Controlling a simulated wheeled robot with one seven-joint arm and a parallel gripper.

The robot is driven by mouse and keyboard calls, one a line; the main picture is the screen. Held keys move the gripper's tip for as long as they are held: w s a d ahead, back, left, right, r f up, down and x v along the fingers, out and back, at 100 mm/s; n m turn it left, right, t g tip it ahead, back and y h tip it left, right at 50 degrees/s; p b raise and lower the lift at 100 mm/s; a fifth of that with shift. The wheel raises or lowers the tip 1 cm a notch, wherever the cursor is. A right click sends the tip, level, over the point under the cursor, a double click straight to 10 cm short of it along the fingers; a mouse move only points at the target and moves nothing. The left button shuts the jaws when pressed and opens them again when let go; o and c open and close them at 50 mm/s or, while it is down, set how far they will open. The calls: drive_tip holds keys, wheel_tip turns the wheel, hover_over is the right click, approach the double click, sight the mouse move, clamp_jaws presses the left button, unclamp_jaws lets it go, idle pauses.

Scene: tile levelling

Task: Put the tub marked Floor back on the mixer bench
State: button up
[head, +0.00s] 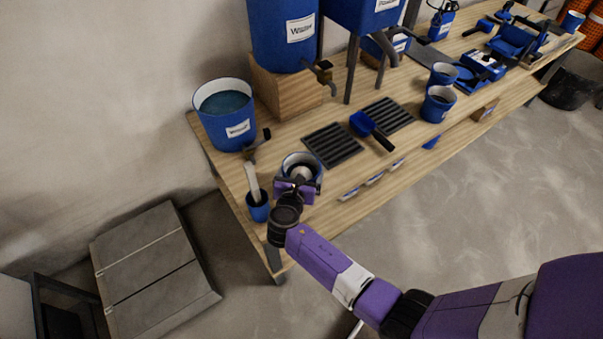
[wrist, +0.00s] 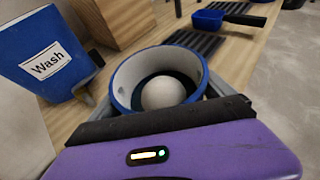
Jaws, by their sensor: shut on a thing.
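A blue tub (head: 301,163) with a white inside is held in my gripper (head: 298,183) over the near left end of the wooden mixer bench (head: 225,178). In the wrist view the tub (wrist: 126,82) sits between the two grey fingers of my gripper (wrist: 166,95), which close on its sides. It looks upright. A pale round object (wrist: 163,92) lies inside it over a dark bottom. The tub's label is hidden, so I cannot read Floor on it. I cannot tell whether its base touches the bench top.
A blue Wash bucket (head: 228,128) stands behind. A small blue cup (head: 258,208) with a pale handle stands left of the tub. A dark grate (head: 332,146), a blue scoop (head: 362,124) and two blue tubs (head: 437,106) are further right. Grey slabs (head: 155,260) lie on the floor.

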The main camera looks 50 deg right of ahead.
drive_tip(key=shift+w+f, duration=0.1)
drive_tip(key=shift+f, duration=0.05)
drive_tip(key=o, duration=1.8)
drive_tip(key=shift+f, duration=0.1)
drive_tip(key=shift+c, duration=0.2)
drive_tip(key=shift+r, duration=0.2)
drive_tip(key=v, duration=1.2)
drive_tip(key=shift+p, duration=0.4)
